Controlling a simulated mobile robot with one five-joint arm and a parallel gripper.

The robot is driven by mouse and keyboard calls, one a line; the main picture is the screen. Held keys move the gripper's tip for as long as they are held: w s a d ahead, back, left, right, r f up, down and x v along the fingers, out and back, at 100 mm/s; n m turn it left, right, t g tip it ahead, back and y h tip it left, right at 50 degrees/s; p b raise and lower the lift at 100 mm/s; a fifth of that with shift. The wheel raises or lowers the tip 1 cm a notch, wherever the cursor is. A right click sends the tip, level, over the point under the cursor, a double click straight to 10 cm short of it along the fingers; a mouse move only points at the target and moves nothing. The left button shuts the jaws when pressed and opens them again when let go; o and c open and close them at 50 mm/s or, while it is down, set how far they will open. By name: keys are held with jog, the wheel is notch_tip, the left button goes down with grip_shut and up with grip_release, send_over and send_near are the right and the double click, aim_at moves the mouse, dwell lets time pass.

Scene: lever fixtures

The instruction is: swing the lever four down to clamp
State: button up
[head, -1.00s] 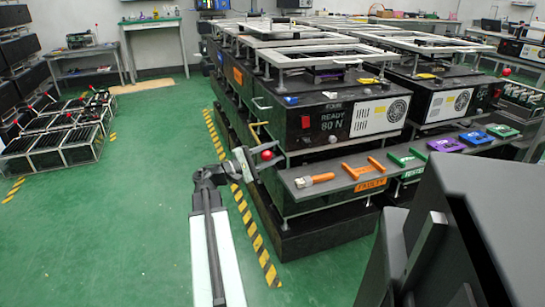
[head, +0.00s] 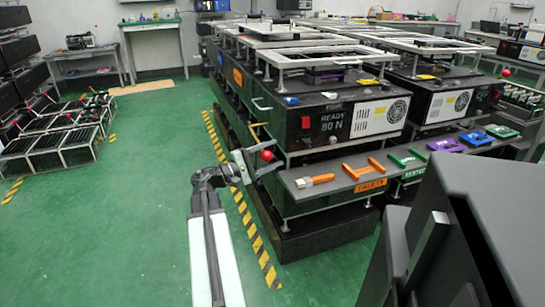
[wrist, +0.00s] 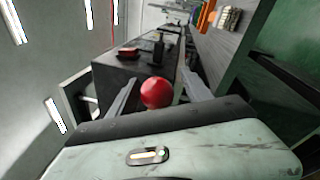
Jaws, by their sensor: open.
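A red ball knob (head: 267,155), apparently the end of a lever, shows at the near left corner of the bench fixture. My gripper (head: 262,164) is open, with its fingers to either side of the knob in the picture. In the wrist view the red knob (wrist: 157,93) lies between the two open fingers (wrist: 159,94), with a visible gap on each side. I cannot tell how deep it sits between them. The lever's shaft is mostly hidden, and no number four can be read on it.
A dark machine marked READY 80 N (head: 345,120) stands behind the knob. A grey shelf (head: 335,184) with orange, green and purple tools lies to the right. Green floor (head: 120,220) is free on the left, beyond a yellow-black stripe (head: 250,225).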

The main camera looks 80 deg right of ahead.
jog(key=b+v, duration=0.1)
jog(key=v, duration=0.6)
